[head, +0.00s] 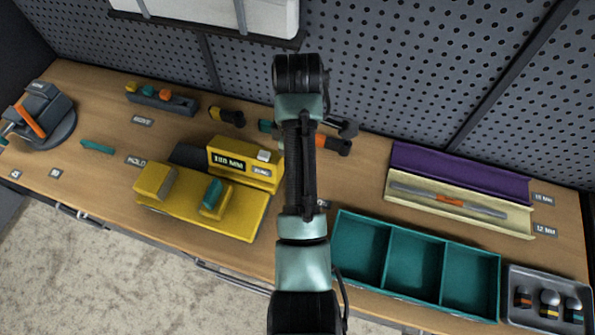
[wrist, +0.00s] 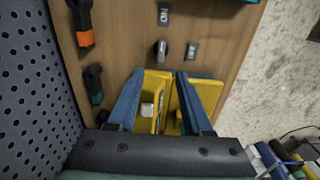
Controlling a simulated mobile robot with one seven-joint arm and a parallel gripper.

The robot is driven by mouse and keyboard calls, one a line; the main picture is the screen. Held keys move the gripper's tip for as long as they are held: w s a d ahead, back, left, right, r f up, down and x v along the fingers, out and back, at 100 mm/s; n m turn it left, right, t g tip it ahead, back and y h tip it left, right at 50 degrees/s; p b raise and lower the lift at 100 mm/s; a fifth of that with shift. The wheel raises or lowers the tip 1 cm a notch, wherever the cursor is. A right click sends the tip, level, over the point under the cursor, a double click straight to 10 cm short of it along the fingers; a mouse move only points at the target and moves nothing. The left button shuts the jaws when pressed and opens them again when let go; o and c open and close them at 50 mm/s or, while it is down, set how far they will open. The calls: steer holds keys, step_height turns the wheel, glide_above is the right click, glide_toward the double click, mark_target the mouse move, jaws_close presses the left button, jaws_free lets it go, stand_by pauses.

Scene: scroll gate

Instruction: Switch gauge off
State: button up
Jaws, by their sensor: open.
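The yellow gauge (head: 240,165) stands on the bench, its display reading about "100 MM", with a pale button (head: 263,155) on top. A yellow block with a teal slider (head: 212,194) lies in front of it. In the wrist view, yellow gauge parts (wrist: 150,95) with the pale button (wrist: 147,110) show between and below the blue fingers. My gripper (wrist: 160,76) is open and empty above them; contact cannot be told. My arm hides that spot in the head view.
Dark clamps with orange (head: 335,146) and teal parts lie near the pegboard wall. A teal divided tray (head: 415,265), a purple-backed cream tray (head: 455,200) and a grey tray (head: 550,300) stand at right. A grey vise-like device (head: 42,115) is at far left.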

step_height(320, 180, down, 13)
steer(key=shift+s+r+p, duration=0.1)
steer(key=shift+p, duration=0.5)
jaws_close()
